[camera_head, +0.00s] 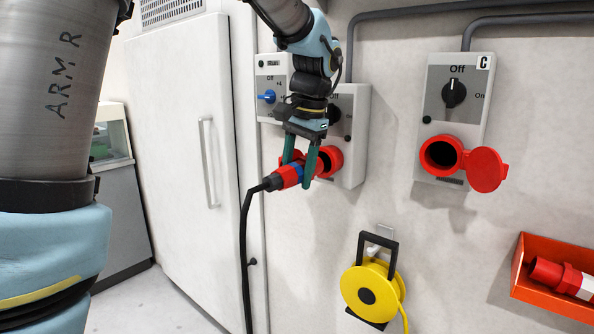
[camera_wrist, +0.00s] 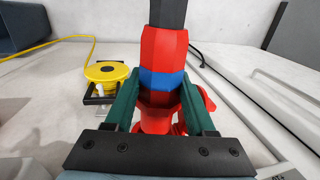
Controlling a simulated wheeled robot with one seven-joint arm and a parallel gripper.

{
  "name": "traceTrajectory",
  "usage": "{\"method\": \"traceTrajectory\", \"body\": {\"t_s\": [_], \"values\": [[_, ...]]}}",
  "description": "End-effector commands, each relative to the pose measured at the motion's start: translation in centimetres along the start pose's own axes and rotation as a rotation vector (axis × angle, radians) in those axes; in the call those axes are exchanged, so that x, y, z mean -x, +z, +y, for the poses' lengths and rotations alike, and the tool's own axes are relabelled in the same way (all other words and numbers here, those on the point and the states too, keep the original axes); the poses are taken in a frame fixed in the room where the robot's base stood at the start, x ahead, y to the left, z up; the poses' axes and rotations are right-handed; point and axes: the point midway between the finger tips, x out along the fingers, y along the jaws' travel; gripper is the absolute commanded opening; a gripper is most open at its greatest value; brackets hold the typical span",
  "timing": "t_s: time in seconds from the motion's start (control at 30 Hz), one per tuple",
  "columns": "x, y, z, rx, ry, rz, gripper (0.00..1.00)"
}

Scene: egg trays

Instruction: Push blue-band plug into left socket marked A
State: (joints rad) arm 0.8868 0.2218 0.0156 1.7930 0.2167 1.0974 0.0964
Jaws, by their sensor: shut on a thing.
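The red plug (camera_head: 286,178) with a blue band (camera_head: 297,171) is held in my gripper (camera_head: 298,174), which is shut on it. A black cable hangs from its rear. The plug is tilted, its front pointing right toward a red socket (camera_head: 331,159) on a grey box (camera_head: 352,128). My arm hides part of this box, and no letter shows on it. In the wrist view the plug (camera_wrist: 163,48) and blue band (camera_wrist: 162,81) lie between the green fingers of my gripper (camera_wrist: 160,84). Red socket parts (camera_wrist: 157,124) show beyond; I cannot tell how far the plug is in.
A box marked C (camera_head: 456,72) has an open red socket (camera_head: 441,156) at right. A small box with a blue knob (camera_head: 268,96) stands left. A yellow reel (camera_head: 370,292) hangs below. An orange bin (camera_head: 522,278) holds another red plug (camera_head: 548,270). A white cabinet (camera_head: 180,130) is at left.

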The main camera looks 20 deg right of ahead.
Motion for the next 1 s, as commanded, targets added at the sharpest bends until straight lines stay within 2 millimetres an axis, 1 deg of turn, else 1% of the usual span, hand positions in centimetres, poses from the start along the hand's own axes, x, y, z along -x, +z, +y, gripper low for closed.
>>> {"method": "traceTrajectory", "body": {"t_s": [0.27, 1.0], "values": [[0.1, -0.1, 0.0, 0.0, 0.0, 0.0, 0.0], [0.1, -1.5, 0.0, 0.0, 0.0, 0.001, 0.0]]}}
